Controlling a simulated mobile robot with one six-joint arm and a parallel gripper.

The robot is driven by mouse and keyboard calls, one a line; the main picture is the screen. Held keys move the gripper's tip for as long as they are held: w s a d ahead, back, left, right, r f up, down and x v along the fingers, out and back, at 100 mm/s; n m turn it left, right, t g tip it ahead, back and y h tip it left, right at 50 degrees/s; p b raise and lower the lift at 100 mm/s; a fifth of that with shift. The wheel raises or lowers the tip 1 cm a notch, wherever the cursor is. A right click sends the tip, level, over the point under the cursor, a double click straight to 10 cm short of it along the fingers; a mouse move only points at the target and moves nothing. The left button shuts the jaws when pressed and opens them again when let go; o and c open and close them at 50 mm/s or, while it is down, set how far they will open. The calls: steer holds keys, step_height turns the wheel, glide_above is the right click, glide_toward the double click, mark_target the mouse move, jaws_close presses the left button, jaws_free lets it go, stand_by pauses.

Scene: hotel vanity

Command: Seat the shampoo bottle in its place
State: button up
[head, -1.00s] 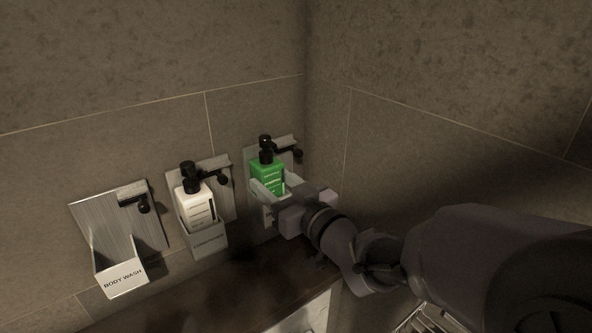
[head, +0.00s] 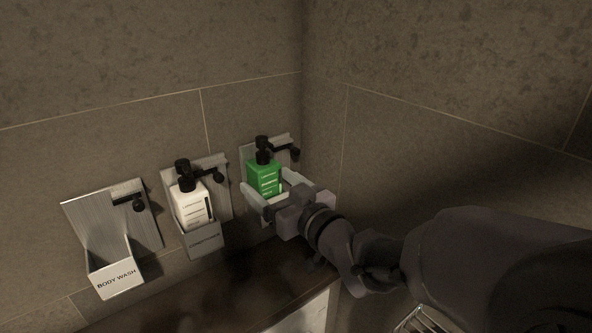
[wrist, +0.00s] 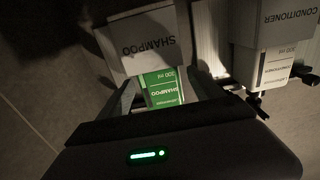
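The green shampoo bottle (head: 263,176), with a black pump top, stands upright in the rightmost wall holder. In the wrist view, the bottle (wrist: 162,88) has its lower part inside the grey holder pocket marked SHAMPOO (wrist: 145,42). Its label shows above the pocket's edge. My gripper (head: 272,196) is open, with one finger on each side of the bottle. In the wrist view, gaps show between the bottle and the fingers. A black lever (head: 291,151) on the holder's backplate sticks out to the right of the pump. The pocket is mostly hidden behind my gripper in the head view.
A white conditioner bottle (head: 190,206) sits in the middle holder (head: 204,241), close to the left of my gripper. The body wash holder (head: 117,279) at the left is empty. A side wall (head: 400,160) stands close at the right. A dark counter (head: 215,295) lies below.

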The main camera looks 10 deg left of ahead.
steer(key=b+v, duration=0.4)
steer(key=v, duration=1.3)
steer(key=shift+s+b, duration=0.25)
steer(key=shift+b, duration=0.05)
